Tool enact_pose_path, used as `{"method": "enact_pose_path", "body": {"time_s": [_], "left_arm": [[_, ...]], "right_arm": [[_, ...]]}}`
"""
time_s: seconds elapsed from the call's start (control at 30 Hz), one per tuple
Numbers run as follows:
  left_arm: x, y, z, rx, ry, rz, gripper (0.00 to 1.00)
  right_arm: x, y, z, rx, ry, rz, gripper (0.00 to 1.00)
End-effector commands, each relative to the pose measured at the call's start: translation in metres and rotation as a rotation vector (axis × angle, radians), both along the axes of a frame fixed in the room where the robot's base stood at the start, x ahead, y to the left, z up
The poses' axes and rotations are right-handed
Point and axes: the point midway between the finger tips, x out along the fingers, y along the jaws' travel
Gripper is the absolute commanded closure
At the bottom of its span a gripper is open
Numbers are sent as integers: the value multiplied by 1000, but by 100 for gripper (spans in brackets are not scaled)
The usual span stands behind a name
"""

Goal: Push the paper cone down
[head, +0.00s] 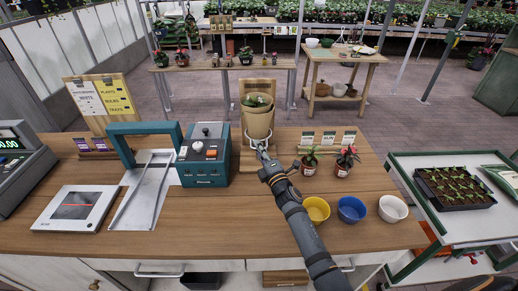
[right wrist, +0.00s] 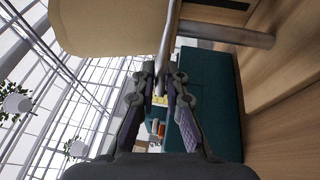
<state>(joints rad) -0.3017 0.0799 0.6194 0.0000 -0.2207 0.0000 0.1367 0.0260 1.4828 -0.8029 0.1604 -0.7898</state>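The tan paper cone (head: 257,122) stands upright in a metal ring on a wooden stand (head: 258,88) at the back of the counter. Green leaves (head: 255,101) show inside its wide top. My right gripper (head: 262,152) is at the front of the ring, just below the cone. In the right wrist view, the cone (right wrist: 110,25) fills the upper left. My right fingertips (right wrist: 160,72) are close together beside a metal rod (right wrist: 168,40); I cannot tell whether they grip it. The cone's lower end is hidden. My left gripper is out of view.
A teal device (head: 204,155) stands left of the stand. Two potted red-flowered plants (head: 309,160) stand to the right. The counter's front middle (head: 245,215) is clear.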

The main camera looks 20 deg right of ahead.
Motion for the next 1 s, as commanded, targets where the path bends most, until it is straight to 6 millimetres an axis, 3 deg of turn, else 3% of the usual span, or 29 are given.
{"method": "enact_pose_path", "body": {"time_s": [0.47,0.8,1.0], "left_arm": [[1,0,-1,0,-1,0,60],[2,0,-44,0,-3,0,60],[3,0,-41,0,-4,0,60]], "right_arm": [[0,0,-1,0,0,0,100],[0,0,-44,0,0,0,100],[0,0,-41,0,0,0,100]]}}
